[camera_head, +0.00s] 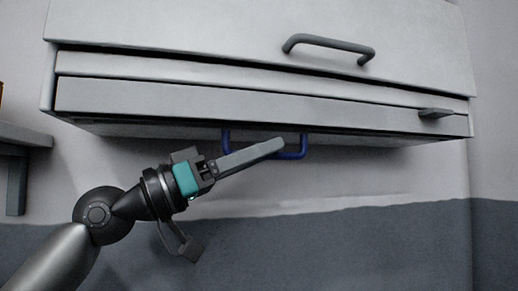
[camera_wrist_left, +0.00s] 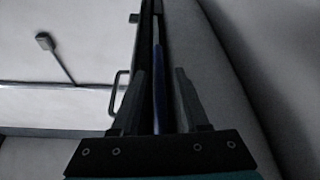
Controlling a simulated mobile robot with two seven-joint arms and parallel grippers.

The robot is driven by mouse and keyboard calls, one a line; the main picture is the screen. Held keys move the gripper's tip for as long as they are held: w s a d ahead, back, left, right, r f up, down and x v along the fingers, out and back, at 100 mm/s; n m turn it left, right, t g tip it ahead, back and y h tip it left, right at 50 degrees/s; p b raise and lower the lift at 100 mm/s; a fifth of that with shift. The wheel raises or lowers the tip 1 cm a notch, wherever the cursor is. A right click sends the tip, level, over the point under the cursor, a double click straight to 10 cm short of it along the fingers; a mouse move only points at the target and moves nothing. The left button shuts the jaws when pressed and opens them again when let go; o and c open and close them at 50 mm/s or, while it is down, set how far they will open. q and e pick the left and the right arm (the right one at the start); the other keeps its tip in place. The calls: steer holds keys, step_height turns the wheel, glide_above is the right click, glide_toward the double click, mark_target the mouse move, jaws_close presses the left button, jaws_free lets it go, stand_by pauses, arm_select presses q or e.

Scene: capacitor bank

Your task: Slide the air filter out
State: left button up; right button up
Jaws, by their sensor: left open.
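A blue U-shaped handle (camera_head: 303,146) hangs under the bottom edge of a white wall cabinet (camera_head: 240,95). It appears to belong to the air filter, whose body is hidden inside the cabinet. My left gripper (camera_head: 281,144) reaches in from the left, and its fingers overlap the handle's middle in the head view. In the left wrist view, a blue bar (camera_wrist_left: 160,92) runs between the two spread fingers. The left gripper is open with the bar between its fingers; contact cannot be told. My right gripper is not in view.
A grey handle (camera_head: 330,46) is on the cabinet's upper front panel. A grey shelf (camera_head: 24,136) stands at the far left. The space below the cabinet at right is clear.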

arm_select(q)
steer(key=shift+c, duration=0.3)
jaws_close()
stand_by(1.1)
